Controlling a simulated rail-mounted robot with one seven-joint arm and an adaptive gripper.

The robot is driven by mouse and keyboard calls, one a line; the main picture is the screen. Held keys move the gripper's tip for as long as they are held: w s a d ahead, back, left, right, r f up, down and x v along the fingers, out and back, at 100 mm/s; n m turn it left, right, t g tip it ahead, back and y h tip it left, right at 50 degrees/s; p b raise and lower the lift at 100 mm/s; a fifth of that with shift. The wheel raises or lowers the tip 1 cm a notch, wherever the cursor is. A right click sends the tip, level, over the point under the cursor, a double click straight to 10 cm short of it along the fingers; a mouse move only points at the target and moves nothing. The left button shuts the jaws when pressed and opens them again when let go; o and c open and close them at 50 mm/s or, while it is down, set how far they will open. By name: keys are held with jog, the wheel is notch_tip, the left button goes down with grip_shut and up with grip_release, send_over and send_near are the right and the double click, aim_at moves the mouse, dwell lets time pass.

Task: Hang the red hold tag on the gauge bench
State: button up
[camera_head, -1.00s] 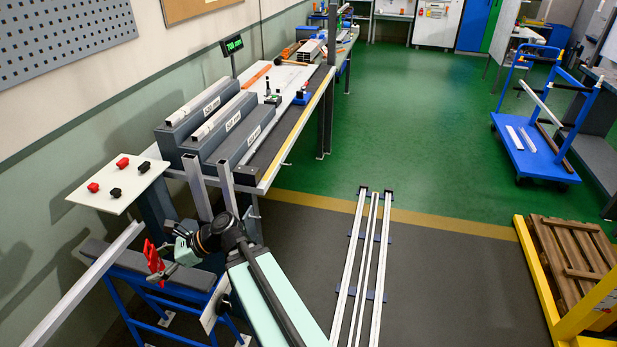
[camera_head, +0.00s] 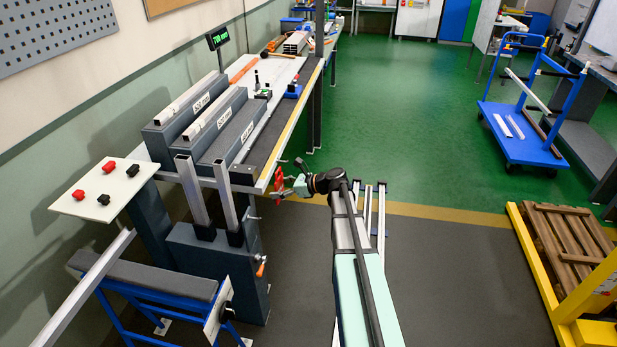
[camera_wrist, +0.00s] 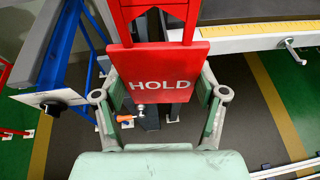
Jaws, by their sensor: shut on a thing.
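The red hold tag (camera_wrist: 160,75) fills the upper middle of the wrist view, with "HOLD" in white and a red frame above it. My gripper (camera_wrist: 160,100) is shut on it, one pale green finger at each side. In the head view the red tag (camera_head: 279,182) and my gripper (camera_head: 288,190) are just right of the near right corner of the gauge bench (camera_head: 280,122). A pale edge with a ruled scale (camera_wrist: 265,38) and a small metal peg (camera_wrist: 293,50) show at the upper right of the wrist view. The tag appears apart from the peg.
Grey gauge blocks (camera_head: 185,130) stand on the bench. A dark grey pillar (camera_head: 205,262) with an orange handle (camera_head: 261,269) is below its near end. A blue stand (camera_head: 150,280) is at the lower left. Open floor lies right of my arm; a blue trolley (camera_head: 520,140) is farther right.

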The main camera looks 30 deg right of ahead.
jog(key=w+d+f+m+t+h+b, duration=0.1)
jog(key=w+d+f, duration=0.4)
jog(key=w+d, duration=0.3)
jog(key=w+d+f+m+h+b, duration=0.1)
jog(key=w+d+f, duration=0.45)
jog(key=d, duration=0.45)
jog(key=w+a+f, duration=0.1)
jog(key=w+a, duration=0.5)
jog(key=a, duration=0.1)
jog(key=shift+w+a+f+b, duration=0.2)
jog(key=shift+w+a+b, duration=0.15)
jog(key=shift+a, duration=0.05)
dwell(0.6)
jog(key=o, duration=1)
